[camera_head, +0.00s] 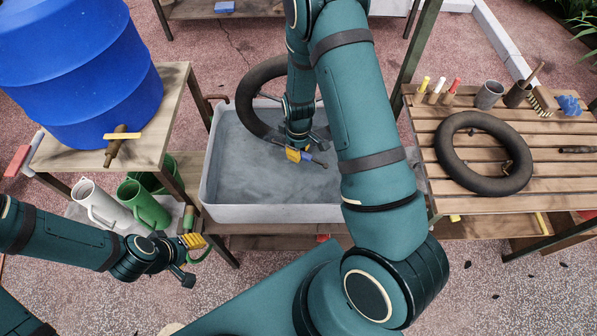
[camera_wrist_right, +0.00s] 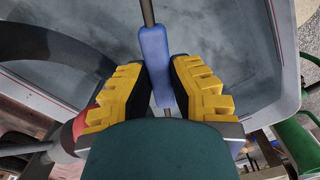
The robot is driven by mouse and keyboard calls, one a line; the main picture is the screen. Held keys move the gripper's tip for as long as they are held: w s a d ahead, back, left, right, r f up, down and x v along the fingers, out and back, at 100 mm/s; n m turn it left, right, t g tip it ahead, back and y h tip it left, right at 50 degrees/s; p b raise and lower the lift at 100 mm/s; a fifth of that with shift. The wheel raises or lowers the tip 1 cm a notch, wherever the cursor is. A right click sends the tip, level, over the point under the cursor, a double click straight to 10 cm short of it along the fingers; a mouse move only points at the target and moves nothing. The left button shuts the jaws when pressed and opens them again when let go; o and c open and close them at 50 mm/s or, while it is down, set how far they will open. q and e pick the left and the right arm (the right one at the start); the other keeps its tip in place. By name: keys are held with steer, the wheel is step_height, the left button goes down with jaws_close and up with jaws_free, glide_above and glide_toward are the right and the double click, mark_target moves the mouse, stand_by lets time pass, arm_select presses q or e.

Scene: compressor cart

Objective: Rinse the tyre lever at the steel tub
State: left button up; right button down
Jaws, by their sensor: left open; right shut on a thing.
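The tyre lever has a blue grip (camera_wrist_right: 155,55) and a thin metal shaft. My right gripper (camera_head: 296,154) is shut on the blue grip, its yellow pads on either side, inside the outline of the grey tub (camera_head: 265,213). Whether the lever touches the water in the tub cannot be told. In the right wrist view the right gripper (camera_wrist_right: 160,95) shows the shaft running up over the tub. My left gripper (camera_head: 192,242) is open and empty at the lower left, in front of the watering cans, away from the tub.
A black inner tube (camera_head: 244,100) stands partly in the tub's back left, near my right arm. A blue barrel (camera_head: 75,65) with a tap stands on the left table. White (camera_head: 96,203) and green (camera_head: 146,205) cans sit below. Another tube (camera_head: 452,160) lies on the right slatted bench.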

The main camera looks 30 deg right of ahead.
steer(key=shift+r+p, duration=1.45)
steer(key=shift+r, duration=0.6)
